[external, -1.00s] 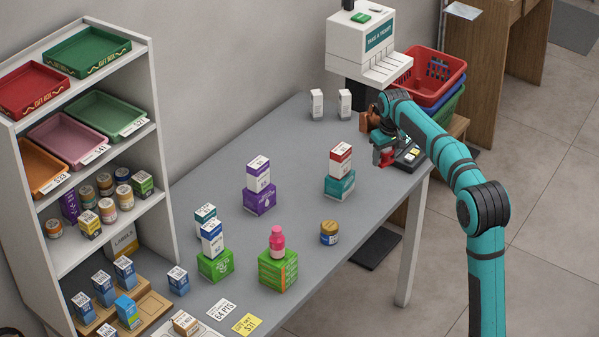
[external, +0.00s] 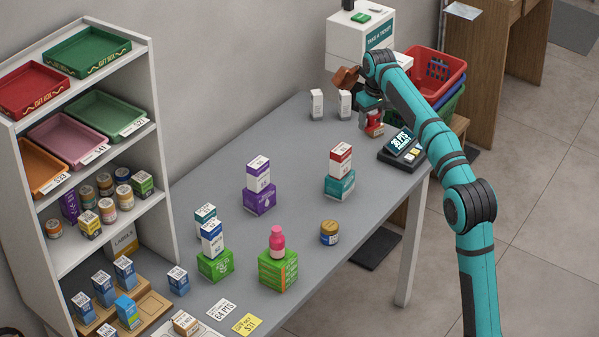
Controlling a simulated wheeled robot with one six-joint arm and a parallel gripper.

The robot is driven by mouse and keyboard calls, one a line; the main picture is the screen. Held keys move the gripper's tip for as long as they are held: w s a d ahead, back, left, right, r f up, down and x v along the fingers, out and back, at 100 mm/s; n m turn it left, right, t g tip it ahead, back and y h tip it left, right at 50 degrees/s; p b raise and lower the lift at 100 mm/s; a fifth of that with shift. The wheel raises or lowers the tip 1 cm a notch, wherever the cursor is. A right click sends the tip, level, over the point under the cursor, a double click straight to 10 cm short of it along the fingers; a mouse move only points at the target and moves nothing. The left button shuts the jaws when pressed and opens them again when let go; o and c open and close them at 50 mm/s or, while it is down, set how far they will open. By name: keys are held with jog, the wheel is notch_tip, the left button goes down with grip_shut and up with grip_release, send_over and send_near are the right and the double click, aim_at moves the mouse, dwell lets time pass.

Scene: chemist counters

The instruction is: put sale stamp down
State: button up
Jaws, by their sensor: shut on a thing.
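The sale stamp (external: 374,130), a small red block, is under my gripper (external: 371,116) in the external view. My gripper points down and is shut on the stamp's upper part, which the fingers partly hide. The stamp is at the far end of the grey counter (external: 290,170), left of the payment terminal and right of two small white boxes. Its underside is at or just above the counter top; I cannot tell whether it touches.
The dark terminal (external: 402,148) stands near the counter's right edge. Two white boxes (external: 344,104) and the white ticket machine (external: 346,38) are close behind. A red-and-white box on a teal box (external: 339,185) stands nearer. Counter between is clear.

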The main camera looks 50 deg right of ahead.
jog(key=w+a+n, duration=0.1)
jog(key=w+a, duration=0.5)
jog(key=w, duration=0.6)
jog(key=n, duration=0.1)
send_over(286, 182)
jog(key=f, duration=2.2)
jog(key=shift+s+a, duration=0.15)
jog(key=shift+s, duration=0.1)
jog(key=o, duration=1)
jog(key=shift+c, duration=0.2)
notch_tip(286, 182, up, 12)
jog(key=s, duration=0.1)
jog(key=shift+s, duration=0.25)
jog(key=shift+a+r, duration=0.1)
jog(key=shift+a, duration=0.05)
